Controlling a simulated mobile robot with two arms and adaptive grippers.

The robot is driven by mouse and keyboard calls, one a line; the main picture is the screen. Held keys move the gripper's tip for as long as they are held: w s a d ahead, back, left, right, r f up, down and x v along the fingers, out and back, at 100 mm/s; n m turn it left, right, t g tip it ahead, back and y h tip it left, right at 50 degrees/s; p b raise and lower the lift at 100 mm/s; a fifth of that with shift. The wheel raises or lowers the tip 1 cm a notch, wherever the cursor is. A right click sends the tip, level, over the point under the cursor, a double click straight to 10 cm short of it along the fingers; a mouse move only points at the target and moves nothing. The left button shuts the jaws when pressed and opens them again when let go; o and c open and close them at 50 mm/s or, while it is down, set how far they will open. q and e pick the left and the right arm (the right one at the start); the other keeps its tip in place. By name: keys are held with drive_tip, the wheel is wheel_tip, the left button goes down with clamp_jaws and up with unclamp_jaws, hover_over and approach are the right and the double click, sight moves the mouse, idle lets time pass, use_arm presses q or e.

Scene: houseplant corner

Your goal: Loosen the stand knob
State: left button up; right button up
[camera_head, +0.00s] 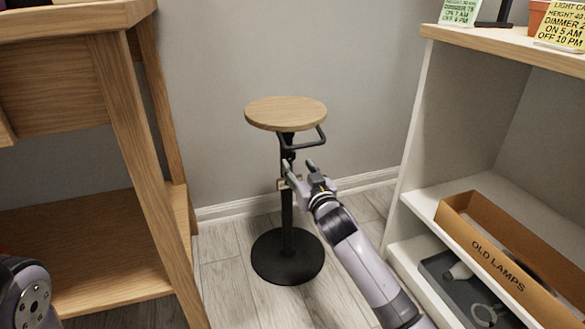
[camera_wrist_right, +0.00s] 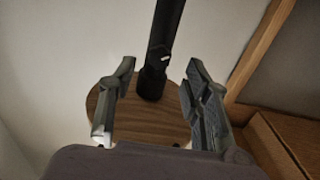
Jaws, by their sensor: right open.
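The stand has a round wooden top (camera_head: 286,113), a black pole (camera_head: 287,215) and a round black base on the floor. A dark collar (camera_head: 288,154) sits on the pole below the top; the knob's own shape is too small to tell there. In the right wrist view the pole's thick collar (camera_wrist_right: 154,72) has a small pale mark on its side. My right gripper (camera_head: 299,166) is open at the pole, just below the collar's height. In the wrist view its fingers (camera_wrist_right: 162,66) stand on either side of the collar, with gaps. My left gripper is out of view.
A wooden table (camera_head: 130,130) with a lower shelf stands at left. A white shelf unit (camera_head: 415,150) at right holds a cardboard box (camera_head: 500,260) marked "OLD LAMPS" and a grey tray (camera_head: 437,266). Bare floor surrounds the base.

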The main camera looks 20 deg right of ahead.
sight(292, 158)
drive_tip(key=shift+w+a+b, duration=0.1)
drive_tip(key=shift+w+b, duration=1.05)
drive_tip(key=shift+w, duration=1.55)
clamp_jaws()
